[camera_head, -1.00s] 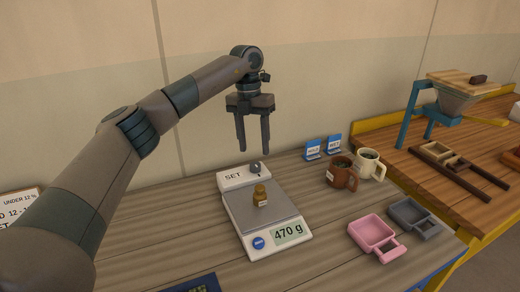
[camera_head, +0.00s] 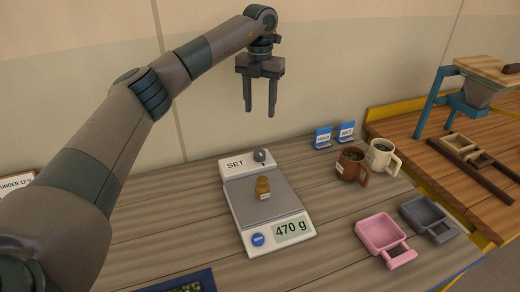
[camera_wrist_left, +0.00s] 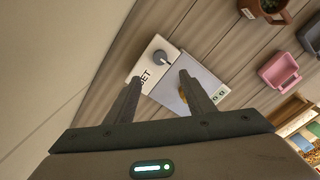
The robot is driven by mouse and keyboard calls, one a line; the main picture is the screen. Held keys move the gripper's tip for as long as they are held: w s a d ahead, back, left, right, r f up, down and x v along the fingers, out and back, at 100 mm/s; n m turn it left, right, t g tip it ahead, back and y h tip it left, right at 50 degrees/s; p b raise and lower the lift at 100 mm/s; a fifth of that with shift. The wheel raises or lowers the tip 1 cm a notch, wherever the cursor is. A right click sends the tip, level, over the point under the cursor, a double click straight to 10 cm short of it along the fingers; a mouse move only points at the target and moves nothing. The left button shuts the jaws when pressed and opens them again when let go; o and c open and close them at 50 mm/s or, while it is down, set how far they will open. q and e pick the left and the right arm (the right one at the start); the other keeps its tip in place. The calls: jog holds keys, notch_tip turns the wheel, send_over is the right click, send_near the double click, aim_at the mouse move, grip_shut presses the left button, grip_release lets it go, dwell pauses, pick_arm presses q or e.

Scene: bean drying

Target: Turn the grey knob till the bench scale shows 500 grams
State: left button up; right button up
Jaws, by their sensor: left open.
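The bench scale (camera_head: 289,205) stands on the wooden bench with a small brass weight (camera_head: 263,187) on its pan. The grey knob (camera_head: 261,156) sits on the white SET box at the back of the scale; the knob also shows in the left wrist view (camera_wrist_left: 161,57). My left gripper (camera_head: 260,112) is open and empty, pointing down above and behind the knob, apart from it. In the left wrist view its two fingers (camera_wrist_left: 158,84) frame part of the scale. My right gripper is not in view.
A pink scoop tray (camera_head: 375,232) and a grey one (camera_head: 423,214) lie front right. The wall is close behind the gripper.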

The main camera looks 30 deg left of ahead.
aim_at(260, 153)
pick_arm(q)
notch_tip(260, 153, down, 17)
jog(key=p, duration=0.5)
jog(key=shift+s+r, duration=0.1)
